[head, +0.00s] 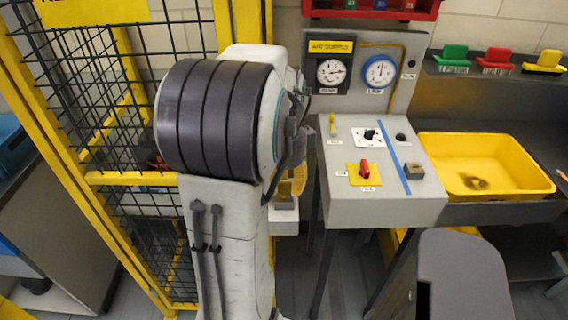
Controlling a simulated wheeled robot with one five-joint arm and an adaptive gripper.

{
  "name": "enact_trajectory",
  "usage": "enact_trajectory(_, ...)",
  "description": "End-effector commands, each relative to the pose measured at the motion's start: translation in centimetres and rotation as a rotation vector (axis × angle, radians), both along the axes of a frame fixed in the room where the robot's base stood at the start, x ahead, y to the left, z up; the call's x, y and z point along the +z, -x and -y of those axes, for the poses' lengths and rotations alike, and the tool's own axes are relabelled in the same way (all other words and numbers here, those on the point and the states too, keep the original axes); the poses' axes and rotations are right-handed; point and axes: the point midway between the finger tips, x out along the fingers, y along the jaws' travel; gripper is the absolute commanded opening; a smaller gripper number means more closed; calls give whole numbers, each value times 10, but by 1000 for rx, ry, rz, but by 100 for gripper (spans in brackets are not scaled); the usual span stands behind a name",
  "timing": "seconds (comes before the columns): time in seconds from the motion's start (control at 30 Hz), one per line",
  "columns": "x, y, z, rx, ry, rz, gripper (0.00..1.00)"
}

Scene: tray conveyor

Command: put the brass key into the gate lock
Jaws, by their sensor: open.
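I cannot make out a brass key in the head view. My arm's large pale link with dark bands fills the left middle. My gripper is hidden behind it.
A yellow mesh fence (110,180) stands left. Two gauges, a red knob (365,170) and a black knob (370,134) are on the control station. A yellow tray (480,165) lies right, below green, red and yellow items. Dark floor shows between.

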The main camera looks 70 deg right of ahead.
Motion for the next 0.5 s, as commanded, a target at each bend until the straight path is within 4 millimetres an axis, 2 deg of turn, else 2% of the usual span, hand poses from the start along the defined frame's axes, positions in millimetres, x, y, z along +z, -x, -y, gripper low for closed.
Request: enact_trajectory(0.5,83,1,-3,0,4,0,37)
